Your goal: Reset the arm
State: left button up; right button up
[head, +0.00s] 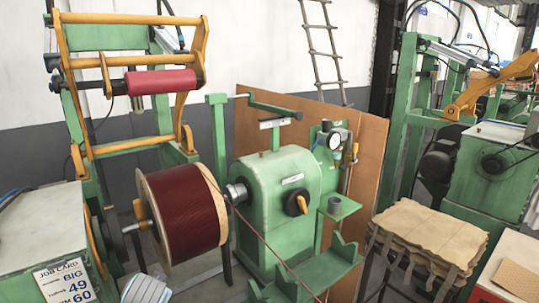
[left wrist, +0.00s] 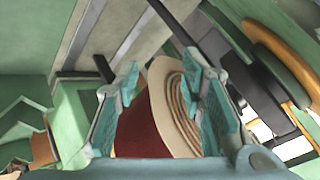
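My left gripper (left wrist: 162,64) shows in the left wrist view, its two teal fingers spread apart. Behind the gap between them is the dark red wire coil (left wrist: 138,130) with its pale flange (left wrist: 163,88); I see no finger closed on it, and their exact distance from it is unclear. In the head view the coil (head: 185,215) sits on the spindle of the green winding machine (head: 280,195), a wire running from it down to the right.
A yellow frame with a red roller (head: 160,81) stands above the coil. A cloth-covered stool (head: 430,232) and another green machine (head: 480,165) are at right. A brown board (head: 370,150) stands behind.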

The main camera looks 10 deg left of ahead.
pick_arm(q)
jog(key=s+d+f+g+h, duration=0.1)
jog(key=s+d+f+h, duration=0.1)
jog(key=s+d+f, duration=0.55)
jog(key=s+d+f+g+h, duration=0.15)
jog(key=s+d, duration=0.25)
jog(key=s, duration=0.6)
jog(key=s+d+f+h, duration=0.2)
jog(key=s+d+f, duration=0.35)
jog(key=s, duration=0.35)
notch_tip(320, 180, down, 22)
jog(key=s+a+g, duration=0.2)
jog(key=s+f, duration=0.9)
jog(key=s, duration=0.4)
jog(key=shift+s+a+f+g, duration=0.15)
jog(key=shift+a+f+g, duration=0.1)
jog(key=shift+f+g, duration=0.2)
